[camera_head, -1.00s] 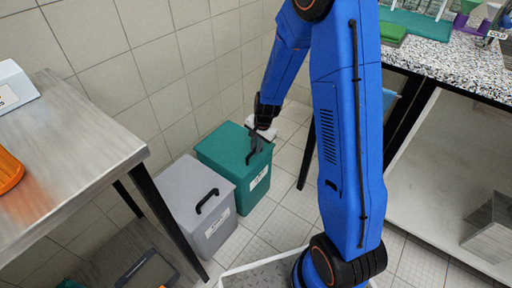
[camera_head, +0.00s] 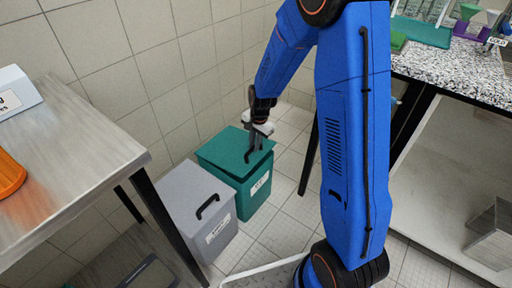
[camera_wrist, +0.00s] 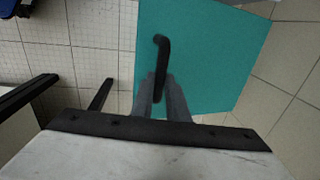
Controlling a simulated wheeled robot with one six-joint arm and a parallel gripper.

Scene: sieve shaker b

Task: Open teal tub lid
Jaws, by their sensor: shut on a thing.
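The teal tub (camera_head: 257,193) stands on the floor by the tiled wall, with a white label on its front. Its teal lid (camera_head: 222,149) seems slightly raised along the side nearest my gripper; the gap is small. My gripper (camera_head: 252,152) reaches down over the lid and is shut on the lid's black handle. In the wrist view the handle (camera_wrist: 163,48) runs down between the gripper's fingers (camera_wrist: 164,95), above the flat teal lid (camera_wrist: 215,50). The inside of the tub is hidden.
A grey lidded tub (camera_head: 192,196) with a black handle stands close on the left. A metal-topped table (camera_head: 75,150) is further left, and a speckled counter (camera_head: 450,75) is at the right. Bare floor tiles (camera_head: 285,205) lie right of the teal tub.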

